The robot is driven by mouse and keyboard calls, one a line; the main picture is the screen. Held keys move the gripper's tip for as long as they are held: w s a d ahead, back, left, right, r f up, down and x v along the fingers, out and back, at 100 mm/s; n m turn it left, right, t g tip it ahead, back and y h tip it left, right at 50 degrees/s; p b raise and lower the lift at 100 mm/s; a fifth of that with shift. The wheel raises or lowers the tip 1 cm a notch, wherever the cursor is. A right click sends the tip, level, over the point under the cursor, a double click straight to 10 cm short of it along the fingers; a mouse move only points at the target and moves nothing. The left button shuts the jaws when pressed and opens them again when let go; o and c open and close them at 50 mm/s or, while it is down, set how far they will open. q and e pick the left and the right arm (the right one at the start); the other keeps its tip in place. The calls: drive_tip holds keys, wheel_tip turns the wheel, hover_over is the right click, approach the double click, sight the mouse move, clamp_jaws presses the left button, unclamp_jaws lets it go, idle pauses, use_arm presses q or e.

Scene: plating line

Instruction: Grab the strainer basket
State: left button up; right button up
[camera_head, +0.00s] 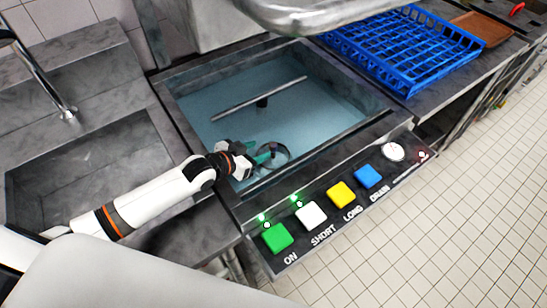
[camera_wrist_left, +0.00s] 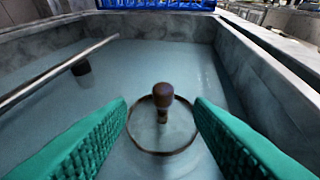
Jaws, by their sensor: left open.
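The strainer basket is a round dark-rimmed ring with an upright brown knob handle (camera_wrist_left: 163,96), in the water of the tank. In the head view the strainer basket (camera_head: 284,154) lies at the tank's front left, partly hidden by my gripper. My left gripper (camera_head: 263,156) is open, with green finger pads. In the left wrist view its fingers stand left and right of the knob, with gaps on both sides. I cannot tell how far the fingertips are from the knob in depth. My right gripper is not in view.
The metal tank (camera_head: 330,145) has raised walls around the water. A long bar (camera_head: 258,99) crosses it behind the strainer. A button panel (camera_head: 329,217) lines the front. A blue rack (camera_head: 405,45) sits at the right; an empty sink (camera_head: 80,160) is at the left.

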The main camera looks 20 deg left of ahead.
sight(272, 145)
use_arm(q)
drive_tip(key=shift+x, duration=1.15)
drive_tip(key=shift+w+d, duration=0.1)
drive_tip(key=shift+w, duration=0.05)
drive_tip(key=shift+w+d+p, duration=0.25)
drive_tip(key=shift+p, duration=0.05)
drive_tip(key=x, duration=0.4)
drive_tip(key=shift+w, duration=0.1)
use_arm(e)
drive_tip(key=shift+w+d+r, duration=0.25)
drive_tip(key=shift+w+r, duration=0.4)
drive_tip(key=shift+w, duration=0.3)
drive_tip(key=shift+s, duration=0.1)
use_arm(q)
clamp_jaws()
